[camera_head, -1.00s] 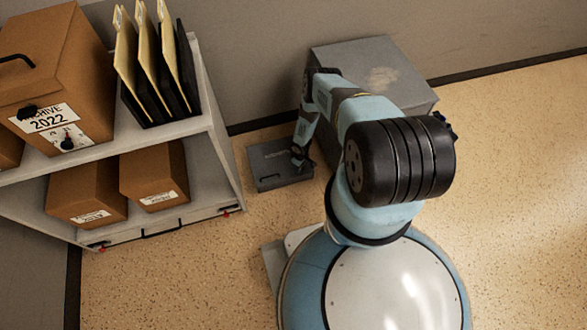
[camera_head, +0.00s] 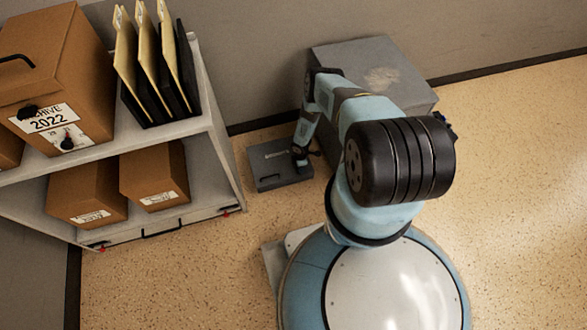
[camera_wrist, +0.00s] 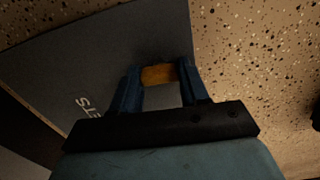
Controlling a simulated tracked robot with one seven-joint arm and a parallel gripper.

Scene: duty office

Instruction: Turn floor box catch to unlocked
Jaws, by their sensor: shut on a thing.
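The floor box (camera_head: 268,178) is a low dark grey box on the floor between the shelf unit and a larger grey box. My gripper (camera_head: 300,160) is over its right side. In the wrist view the box's dark lid (camera_wrist: 100,60) fills the left and middle, with part of pale lettering showing. A small orange-yellow piece (camera_wrist: 157,74), likely the catch, sits between the tips of my gripper (camera_wrist: 160,82) near the lid's edge. The fingers are shut on it. The catch's exact angle and any lock markings cannot be made out.
A large grey box (camera_head: 395,75) stands close on the right against the wall. The shelf unit (camera_head: 228,165) with cartons and folders stands on the left. Speckled tan floor (camera_head: 200,260) is clear in front.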

